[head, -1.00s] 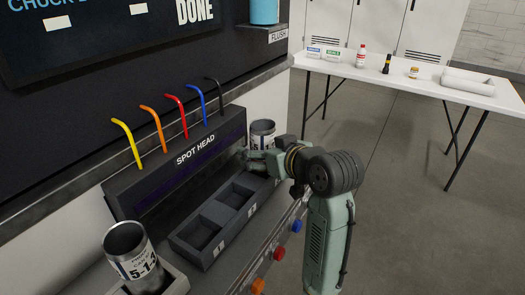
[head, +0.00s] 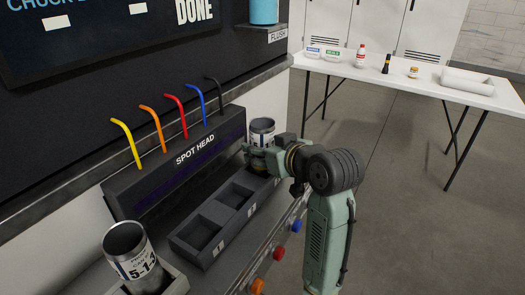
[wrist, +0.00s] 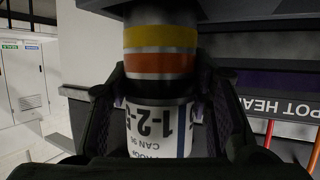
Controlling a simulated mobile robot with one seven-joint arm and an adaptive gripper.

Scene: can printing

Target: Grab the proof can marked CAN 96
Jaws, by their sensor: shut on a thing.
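The proof can (head: 262,132) is a grey metal can with an open top and a printed label, at the far end of the spot head's slot row. In the wrist view, its white label (wrist: 158,132) appears upside down and reads 1-2-5 and CAN 96. Yellow and orange bands (wrist: 160,50) show on a metal cylinder above the label in that picture. My gripper (head: 262,157) is shut on this can, with a finger on each side. The gripper hides the can's lower part in the head view, so I cannot tell its clearance from the slot.
Another can (head: 131,250), labelled 5-1, stands in a holder at the lower left. Empty slots (head: 207,233) lie in front of the spot head (head: 180,165), below coloured tubes. Coloured buttons (head: 278,253) line the front edge. A white table (head: 420,78) with small items stands at the back right.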

